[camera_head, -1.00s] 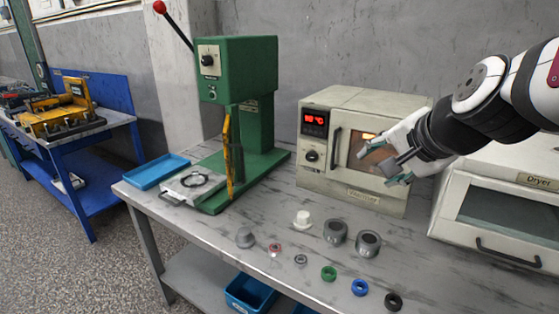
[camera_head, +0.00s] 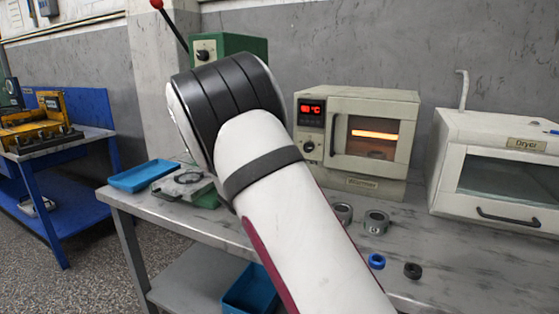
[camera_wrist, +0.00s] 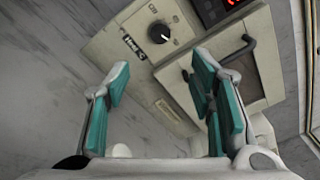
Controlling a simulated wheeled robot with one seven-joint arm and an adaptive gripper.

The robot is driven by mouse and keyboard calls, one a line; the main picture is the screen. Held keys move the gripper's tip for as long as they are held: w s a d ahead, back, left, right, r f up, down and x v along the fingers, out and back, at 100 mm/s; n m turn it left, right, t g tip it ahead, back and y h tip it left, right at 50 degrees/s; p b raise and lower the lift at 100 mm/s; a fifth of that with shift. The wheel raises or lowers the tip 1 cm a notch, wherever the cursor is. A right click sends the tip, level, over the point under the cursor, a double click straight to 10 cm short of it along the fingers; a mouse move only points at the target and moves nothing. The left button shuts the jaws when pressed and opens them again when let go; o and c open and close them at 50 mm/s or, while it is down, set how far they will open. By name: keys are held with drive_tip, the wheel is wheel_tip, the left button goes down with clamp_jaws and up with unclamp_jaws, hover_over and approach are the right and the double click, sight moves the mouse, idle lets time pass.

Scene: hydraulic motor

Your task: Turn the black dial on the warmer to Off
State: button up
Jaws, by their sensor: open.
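The warmer (camera_head: 412,128) is a cream box on the grey bench, with a lit red display and a window showing an orange glow. Its black dial (camera_head: 308,147) sits on the left panel below the display. In the wrist view the dial (camera_wrist: 158,32) is at the top centre, with a white mark on it; its printed labels are too small to read. My gripper (camera_wrist: 162,76) is open, its teal-padded fingers apart, with nothing between them. The dial lies beyond the fingertips, apart from them. In the head view my arm hides the gripper.
The warmer's dark door handle (camera_wrist: 228,52) is beyond the right finger. The dryer (camera_head: 500,165) stands right of the warmer. Grey rings (camera_head: 376,222), a blue ring (camera_head: 376,261) and a black ring (camera_head: 413,270) lie in front. A green press (camera_head: 230,45) is partly behind my arm.

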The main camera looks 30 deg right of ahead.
drive_tip(key=b, duration=0.1)
approach(308, 147)
drive_tip(key=x, duration=0.8)
drive_tip(key=shift+f, duration=0.35)
drive_tip(key=c, duration=1.2)
